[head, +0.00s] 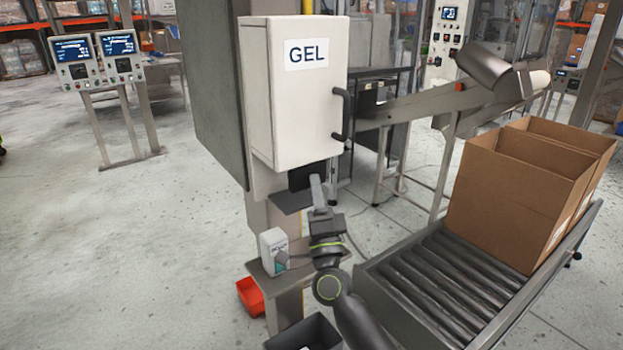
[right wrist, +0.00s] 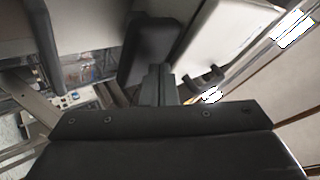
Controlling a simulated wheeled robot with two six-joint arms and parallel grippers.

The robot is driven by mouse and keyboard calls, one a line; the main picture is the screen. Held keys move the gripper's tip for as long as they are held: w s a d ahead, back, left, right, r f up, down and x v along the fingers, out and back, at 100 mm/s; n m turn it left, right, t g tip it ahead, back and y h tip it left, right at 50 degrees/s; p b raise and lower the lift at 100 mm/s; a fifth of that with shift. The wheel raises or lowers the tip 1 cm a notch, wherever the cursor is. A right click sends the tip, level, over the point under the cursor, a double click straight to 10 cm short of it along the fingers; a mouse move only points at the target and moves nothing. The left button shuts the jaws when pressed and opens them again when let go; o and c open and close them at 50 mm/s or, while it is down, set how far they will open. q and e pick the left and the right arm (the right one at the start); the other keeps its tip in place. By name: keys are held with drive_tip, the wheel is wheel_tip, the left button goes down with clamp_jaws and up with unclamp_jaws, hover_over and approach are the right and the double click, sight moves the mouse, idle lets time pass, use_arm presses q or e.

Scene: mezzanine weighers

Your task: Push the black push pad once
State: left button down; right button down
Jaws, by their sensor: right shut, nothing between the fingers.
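The black push pad (head: 300,179) sits under the white dispenser box marked GEL (head: 290,110), on the front of a post. In the right wrist view the pad (right wrist: 150,40) is a dark rounded block just beyond my fingers. My right gripper (head: 316,182) is shut and empty, its fingertips at the pad's lower right side in the head view. In the right wrist view the shut fingers (right wrist: 157,72) overlap the pad's lower edge. I cannot tell whether they touch it. My left gripper is not in view.
A small shelf on the post holds a white box (head: 273,248). A red bin (head: 251,296) and a dark bin (head: 302,336) are below. A roller conveyor (head: 440,290) with open cartons (head: 510,205) stands at right. The floor at left is clear.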

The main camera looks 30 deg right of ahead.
drive_tip(key=shift+w, duration=0.4)
drive_tip(key=shift+s, duration=0.1)
idle(0.5)
drive_tip(key=shift+s+p, duration=0.35)
drive_tip(key=shift+s, duration=0.75)
drive_tip(key=shift+h, duration=0.3)
drive_tip(key=shift+s+d+p, duration=0.15)
drive_tip(key=shift+s+p, duration=0.15)
drive_tip(key=shift+s, duration=0.95)
drive_tip(key=shift+s+d+p, duration=0.1)
drive_tip(key=shift+s+p, duration=0.15)
drive_tip(key=shift+s, duration=1)
